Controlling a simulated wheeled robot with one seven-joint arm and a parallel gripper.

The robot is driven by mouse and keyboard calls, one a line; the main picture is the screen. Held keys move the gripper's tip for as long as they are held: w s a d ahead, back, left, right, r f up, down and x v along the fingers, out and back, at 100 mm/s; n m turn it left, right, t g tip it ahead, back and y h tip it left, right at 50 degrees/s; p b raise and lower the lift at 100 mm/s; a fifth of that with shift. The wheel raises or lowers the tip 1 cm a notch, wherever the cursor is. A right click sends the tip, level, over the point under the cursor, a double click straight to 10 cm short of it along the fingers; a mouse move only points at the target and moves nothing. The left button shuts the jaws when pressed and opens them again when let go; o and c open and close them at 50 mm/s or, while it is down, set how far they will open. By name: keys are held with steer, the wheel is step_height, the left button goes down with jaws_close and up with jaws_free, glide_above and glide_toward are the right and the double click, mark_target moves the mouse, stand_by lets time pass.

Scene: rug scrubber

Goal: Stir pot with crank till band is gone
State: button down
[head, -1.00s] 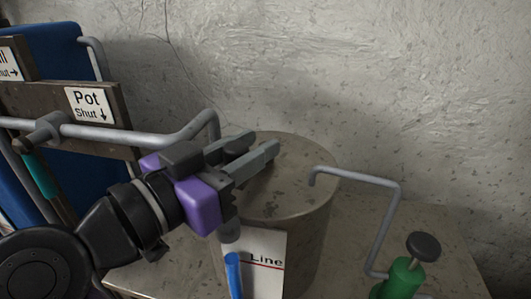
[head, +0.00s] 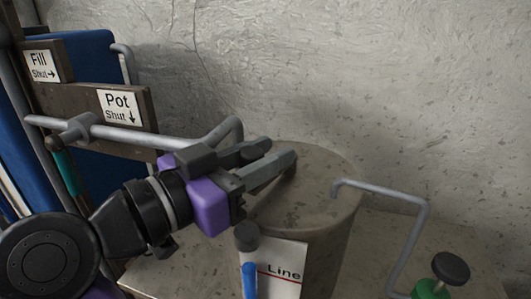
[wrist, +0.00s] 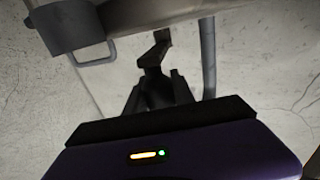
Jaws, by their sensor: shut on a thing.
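The pot (head: 325,230) is a mottled grey-beige cylinder standing on a bench, its flat top partly behind my gripper. My gripper (head: 275,156), with grey fingers on a purple body, reaches over the pot's top from the left. It also shows in the wrist view (wrist: 157,65), where dark shapes sit at its fingers. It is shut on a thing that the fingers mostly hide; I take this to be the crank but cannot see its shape. A blue upright tube (head: 249,282) stands before a white "Line" card (head: 284,262) with a red line. No band is clearly visible.
A grey pipe (head: 165,137) and a wooden board with a "Pot Shut" sign (head: 119,107) lie left, by blue panels (head: 85,75). A bent grey pipe (head: 412,235) runs from the pot's top to a green black-knobbed fitting (head: 451,269). A wall stands behind.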

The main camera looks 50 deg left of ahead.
stand_by(0.6)
steer(key=c, duration=1.1)
jaws_free()
steer(key=shift+o, duration=0.2)
steer(key=s+b, duration=0.1)
steer(key=s, duration=0.6)
steer(key=shift+s+d, duration=0.15)
steer(key=shift+s, duration=0.2)
